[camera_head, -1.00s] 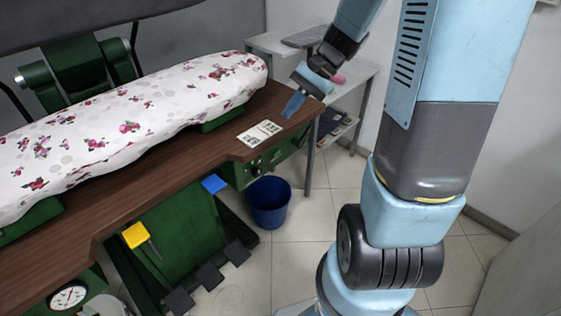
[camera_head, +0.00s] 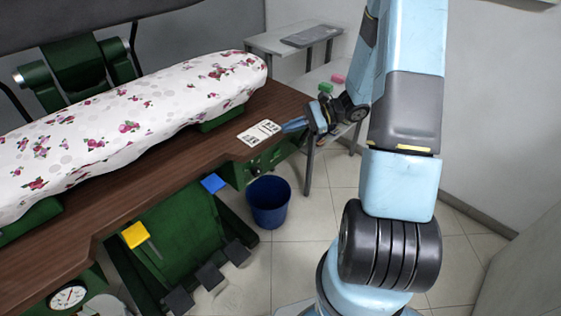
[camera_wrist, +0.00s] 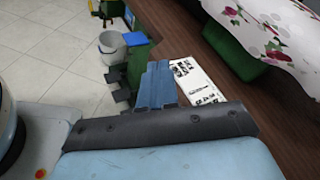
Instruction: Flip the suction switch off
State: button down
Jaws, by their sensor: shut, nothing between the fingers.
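A green control panel (camera_head: 242,174) hangs under the front edge of the brown board, near its right end. Small dark controls (camera_head: 254,170) show on its face, but they are too small to tell which is the suction switch or how it is set. My gripper (camera_head: 291,126) is shut and empty, with its blue fingers together. It is by the right end of the board, above and to the right of the panel. The fingers also show in the wrist view (camera_wrist: 156,84), beside the white card. The controls cannot be made out there.
A white printed card (camera_head: 259,133) lies on the brown board (camera_head: 180,150), beside the flowered ironing pad (camera_head: 120,130). A blue bucket (camera_head: 269,203) stands on the floor below. Blue (camera_head: 213,184) and yellow (camera_head: 135,235) pads stick out under the board. Grey shelves (camera_head: 290,42) stand behind.

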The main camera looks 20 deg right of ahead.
aim_at(274, 157)
jog(key=d+f+m+t+h, duration=0.1)
jog(key=d+f+m+t, duration=0.2)
jog(key=f, duration=0.6)
jog(key=w+d+f+m+t+h, duration=0.1)
jog(key=d+f+m+t, duration=0.2)
jog(key=f, duration=0.6)
jog(key=w+d+f+m+t+h, duration=0.1)
jog(key=d+f+m+t, duration=0.2)
jog(key=f+m+t, duration=0.3)
notch_tip(274, 157, down, 3)
jog(key=m, duration=0.2)
jog(key=shift+m, duration=0.3)
jog(key=x, duration=1.4)
jog(key=shift+w+d, duration=0.1)
jog(key=shift+d, duration=0.15)
jog(key=shift+w+d+t+h, duration=0.1)
jog(key=shift+d+t+h, duration=0.05)
jog(key=shift+t+h, duration=0.3)
